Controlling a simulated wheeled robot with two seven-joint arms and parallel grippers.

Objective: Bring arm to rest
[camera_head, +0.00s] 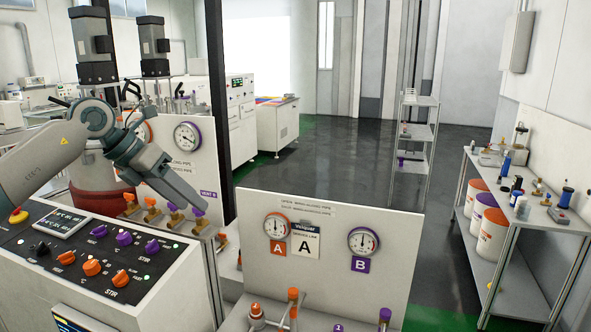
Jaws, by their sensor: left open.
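My left arm (45,165) comes in from the left, raised and bent at a grey joint. My left gripper (188,200) hangs at its end, pointing down and to the right, in front of the back gauge panel. It is open, and nothing shows between its fingers. It appears close above a row of orange and purple valve handles (152,213); I cannot tell whether it touches them. My right gripper is out of view.
A control box (140,300) with orange and purple knobs stands below the arm. A white panel (325,255) with gauges A and B stands front centre. A shelf bench (520,215) with bottles and tubs is at right.

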